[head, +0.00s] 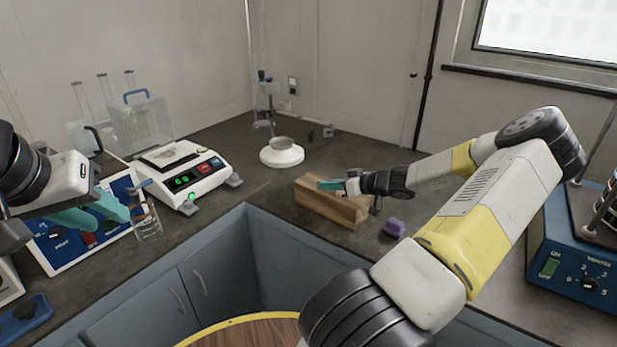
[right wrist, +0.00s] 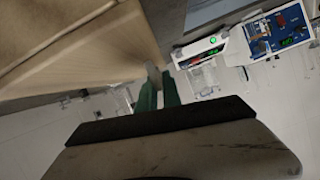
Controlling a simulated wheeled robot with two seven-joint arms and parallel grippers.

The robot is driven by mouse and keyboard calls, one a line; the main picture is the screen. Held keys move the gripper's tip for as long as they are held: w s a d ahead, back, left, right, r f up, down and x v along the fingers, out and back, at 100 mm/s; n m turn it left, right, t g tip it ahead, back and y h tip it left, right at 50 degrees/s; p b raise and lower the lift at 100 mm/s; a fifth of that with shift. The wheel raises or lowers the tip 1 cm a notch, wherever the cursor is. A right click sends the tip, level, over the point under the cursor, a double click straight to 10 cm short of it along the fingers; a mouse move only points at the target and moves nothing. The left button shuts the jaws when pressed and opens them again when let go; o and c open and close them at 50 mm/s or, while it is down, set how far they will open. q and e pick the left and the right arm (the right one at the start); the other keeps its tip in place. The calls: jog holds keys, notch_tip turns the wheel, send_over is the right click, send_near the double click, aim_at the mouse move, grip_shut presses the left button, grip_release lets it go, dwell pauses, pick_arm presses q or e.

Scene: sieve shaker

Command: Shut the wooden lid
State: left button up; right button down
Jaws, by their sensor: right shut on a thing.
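The wooden box (head: 342,212) sits on the dark counter in the middle of the head view, its top looking level. I cannot make out the lid's seam or how far it is open. My right gripper (head: 329,185) is at the box's upper edge, with its teal fingers close together. In the right wrist view, pale wood (right wrist: 70,45) fills the upper left, and the fingers (right wrist: 157,88) are shut on a small grey piece at its edge, seemingly part of the lid. My left gripper (head: 105,214) is open and empty, away at the left.
A purple block (head: 394,228) lies just right of the box. A white scale (head: 186,172), a round white stand (head: 282,154) and a glass beaker (head: 147,225) stand to the left. A blue shaker base (head: 575,265) is at the right.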

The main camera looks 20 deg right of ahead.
jog(key=shift+a+f, duration=0.1)
jog(key=c, duration=1.5)
grip_release()
jog(key=v, duration=0.8)
